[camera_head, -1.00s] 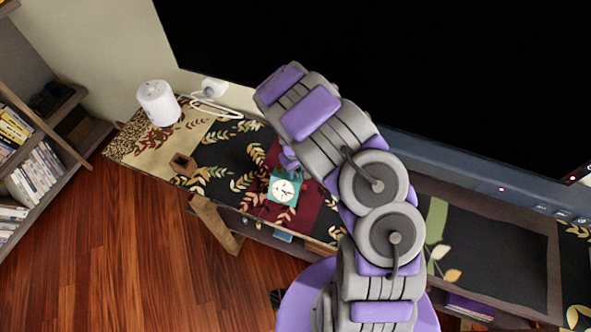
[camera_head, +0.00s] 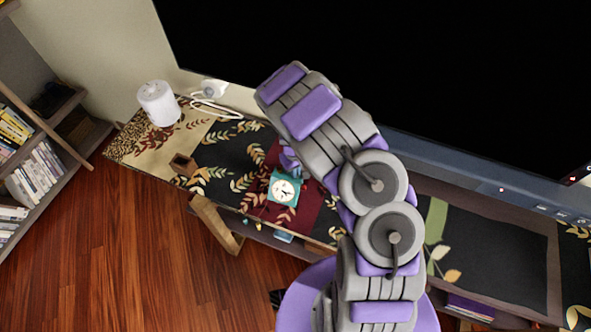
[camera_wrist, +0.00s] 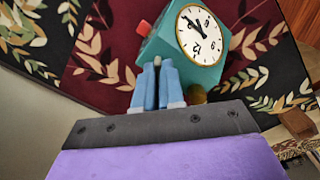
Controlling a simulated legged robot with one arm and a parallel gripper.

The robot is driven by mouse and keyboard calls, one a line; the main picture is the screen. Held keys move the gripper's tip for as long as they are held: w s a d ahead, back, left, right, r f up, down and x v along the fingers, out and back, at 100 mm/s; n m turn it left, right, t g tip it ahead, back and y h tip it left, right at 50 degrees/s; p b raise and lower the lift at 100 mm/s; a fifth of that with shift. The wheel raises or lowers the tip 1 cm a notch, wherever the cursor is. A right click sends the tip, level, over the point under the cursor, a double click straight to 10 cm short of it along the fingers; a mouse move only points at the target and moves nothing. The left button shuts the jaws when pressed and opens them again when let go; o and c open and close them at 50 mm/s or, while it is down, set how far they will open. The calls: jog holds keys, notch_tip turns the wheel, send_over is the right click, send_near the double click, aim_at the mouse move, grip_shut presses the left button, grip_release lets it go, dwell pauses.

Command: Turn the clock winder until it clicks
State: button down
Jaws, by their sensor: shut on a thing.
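The teal clock (camera_head: 283,188) stands on the dark red part of the patterned cloth, its white face toward the bench's front edge. In the wrist view the clock (camera_wrist: 160,45) fills the upper middle, with its dial at upper right and a small red piece on its left. My gripper (camera_wrist: 157,62) is shut at the clock's near side, its blue fingertips close together. A brownish round part (camera_wrist: 196,94) shows just right of the fingers. In the head view my gripper (camera_head: 289,160) is partly hidden behind my arm.
A white cylinder (camera_head: 158,104) and a white cable (camera_head: 215,107) lie at the bench's left end, with a small brown box (camera_head: 184,164) nearby. A large black screen (camera_head: 400,70) stands close behind. A bookshelf (camera_head: 40,170) is at far left.

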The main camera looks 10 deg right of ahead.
jog(key=m+p, duration=0.1)
jog(key=m, duration=0.2)
jog(key=shift+r+m, duration=0.1)
jog(key=shift+m, duration=0.2)
jog(key=m, duration=0.3)
jog(key=shift+m+p, duration=0.3)
jog(key=shift+p, duration=0.1)
jog(key=m, duration=0.3)
jog(key=shift+m, duration=0.3)
jog(key=m, duration=0.3)
jog(key=shift+m+p, duration=0.3)
jog(key=m, duration=1.2)
jog(key=shift+b, duration=0.35)
jog(key=c, duration=1.2)
grip_release()
jog(key=shift+c, duration=0.2)
